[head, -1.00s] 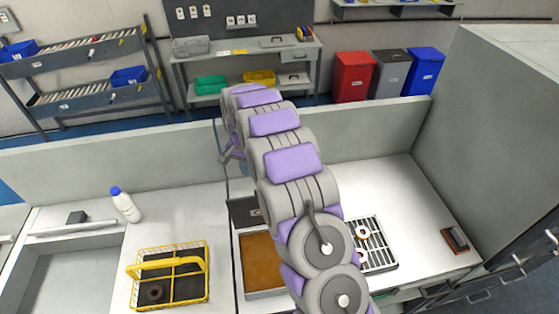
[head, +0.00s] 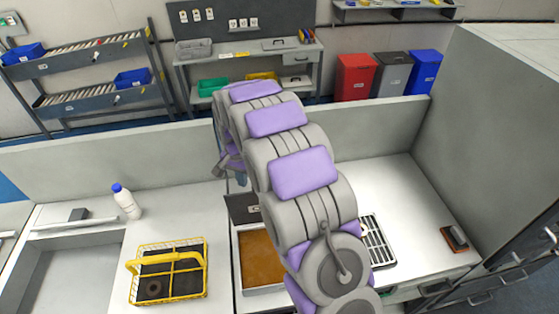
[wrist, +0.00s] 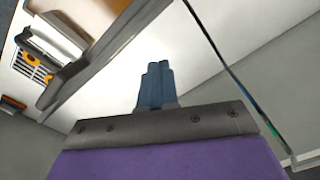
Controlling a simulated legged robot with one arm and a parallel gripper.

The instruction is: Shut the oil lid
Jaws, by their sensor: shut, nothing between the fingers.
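The oil bath (head: 261,262) is an open tray of brown oil on the worktop, partly covered by my arm in the head view. Its dark lid (head: 240,208) stands raised at the tray's back edge, so the oil shows. In the wrist view a dark-edged plate (wrist: 100,62), probably this lid, slants across the upper left. My gripper (head: 229,166) is behind the lid on its far side in the head view, partly hidden by my arm. In the wrist view its blue fingers (wrist: 156,80) are together and empty, apart from the plate.
A yellow wire basket (head: 168,274) stands left of the oil bath, with a white bottle (head: 127,202) behind it. A black grille (head: 376,242) lies to the right. A low wall (head: 90,168) runs behind the worktop. The right worktop is largely clear.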

